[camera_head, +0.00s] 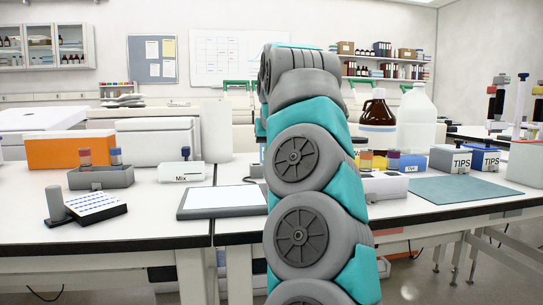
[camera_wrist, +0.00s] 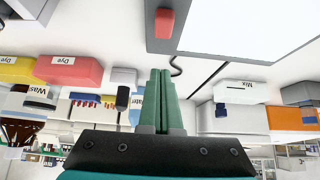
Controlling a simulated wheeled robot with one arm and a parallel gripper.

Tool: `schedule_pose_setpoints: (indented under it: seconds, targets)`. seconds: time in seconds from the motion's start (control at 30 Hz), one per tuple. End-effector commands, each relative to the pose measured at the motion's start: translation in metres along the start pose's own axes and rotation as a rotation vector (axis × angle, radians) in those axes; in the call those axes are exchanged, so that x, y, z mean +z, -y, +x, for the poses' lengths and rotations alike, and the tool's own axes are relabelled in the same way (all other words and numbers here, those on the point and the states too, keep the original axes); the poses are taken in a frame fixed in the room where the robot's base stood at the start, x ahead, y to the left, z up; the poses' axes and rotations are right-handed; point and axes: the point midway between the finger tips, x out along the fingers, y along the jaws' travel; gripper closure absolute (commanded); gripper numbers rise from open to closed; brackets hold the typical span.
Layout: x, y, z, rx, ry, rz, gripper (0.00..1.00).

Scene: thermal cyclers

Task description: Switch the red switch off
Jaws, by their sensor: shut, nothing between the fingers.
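The red switch (camera_wrist: 164,22) is a small red block on the grey frame of a flat device with a white top (camera_wrist: 255,25), in the upper part of the wrist view. I cannot tell which way it is set. In the head view the device (camera_head: 225,198) lies on the bench left of my arm; the switch does not show there. My gripper (camera_wrist: 160,72) has green fingers, shut together and empty. They point toward the switch, with a gap of bare bench between. My arm hides the gripper in the head view.
The wrist view is upside down. A dark cable (camera_wrist: 176,65) runs from the device. A white Mix box (camera_head: 182,171) stands behind it. Dye boxes (camera_wrist: 68,71) and bottles (camera_head: 377,122) stand beyond my arm. A teal mat (camera_head: 460,189) lies at right.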

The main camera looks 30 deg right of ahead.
Motion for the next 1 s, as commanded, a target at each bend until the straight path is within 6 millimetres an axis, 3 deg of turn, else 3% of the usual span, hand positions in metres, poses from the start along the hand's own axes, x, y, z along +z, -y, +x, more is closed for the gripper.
schedule_pose_setpoints:
  seconds: [0.23, 0.6, 1.0]
  targets:
    - [0.0, 0.001, 0.05, -0.003, 0.0, -0.003, 1.0]
    - [0.023, 0.0, 0.029, -0.004, -0.002, -0.002, 1.0]
    - [0.031, 0.0, 0.021, -0.001, -0.002, 0.001, 1.0]
